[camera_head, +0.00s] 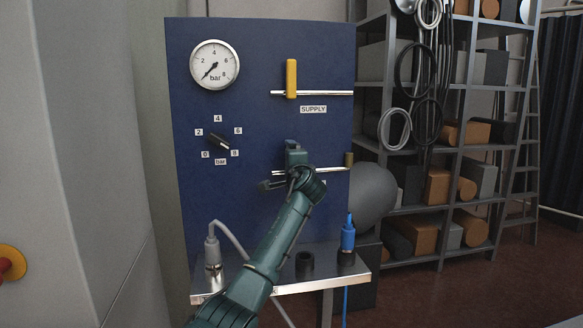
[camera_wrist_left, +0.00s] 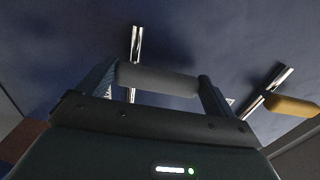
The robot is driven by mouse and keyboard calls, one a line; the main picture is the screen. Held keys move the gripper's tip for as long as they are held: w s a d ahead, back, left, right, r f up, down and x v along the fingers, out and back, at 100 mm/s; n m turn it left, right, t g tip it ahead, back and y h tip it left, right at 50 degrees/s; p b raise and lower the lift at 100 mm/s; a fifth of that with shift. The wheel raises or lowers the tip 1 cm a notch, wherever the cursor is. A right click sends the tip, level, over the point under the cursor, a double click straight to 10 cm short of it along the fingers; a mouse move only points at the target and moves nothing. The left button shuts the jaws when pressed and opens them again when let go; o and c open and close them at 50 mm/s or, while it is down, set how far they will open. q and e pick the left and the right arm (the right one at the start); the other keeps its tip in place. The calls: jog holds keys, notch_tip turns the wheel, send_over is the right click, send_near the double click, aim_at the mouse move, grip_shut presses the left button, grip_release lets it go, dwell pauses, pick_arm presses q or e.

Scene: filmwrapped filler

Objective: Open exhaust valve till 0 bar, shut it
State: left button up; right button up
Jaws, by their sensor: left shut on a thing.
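The blue panel (camera_head: 250,110) carries a round gauge (camera_head: 214,65) whose needle points down-left, at about 0 bar. The lower pipe (camera_head: 332,169) has a brass-coloured end piece (camera_head: 349,160). In the head view my left gripper (camera_head: 293,160) is at this pipe and hides the valve there. In the left wrist view the left gripper (camera_wrist_left: 158,85) is shut on a grey handle (camera_wrist_left: 160,79), which lies across its pipe (camera_wrist_left: 134,50). The yellow supply handle (camera_head: 291,78) stands upright across the upper pipe (camera_head: 325,93); it also shows in the wrist view (camera_wrist_left: 290,105). My right gripper is out of view.
A black knob (camera_head: 220,141) with a bar scale sits left of my gripper. Below is a metal shelf (camera_head: 325,284) with a grey plug (camera_head: 213,250), a black socket (camera_head: 304,265) and a blue plug (camera_head: 348,236). A grey round tank (camera_head: 373,192) stands behind the panel's right side.

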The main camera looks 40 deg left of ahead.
pick_arm(q)
jog(key=shift+f, duration=0.1)
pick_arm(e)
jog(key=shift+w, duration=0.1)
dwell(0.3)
pick_arm(q)
jog(key=o, duration=1.1)
jog(key=b+v, duration=0.2)
jog(key=v, duration=1.1)
jog(key=shift+s, duration=0.1)
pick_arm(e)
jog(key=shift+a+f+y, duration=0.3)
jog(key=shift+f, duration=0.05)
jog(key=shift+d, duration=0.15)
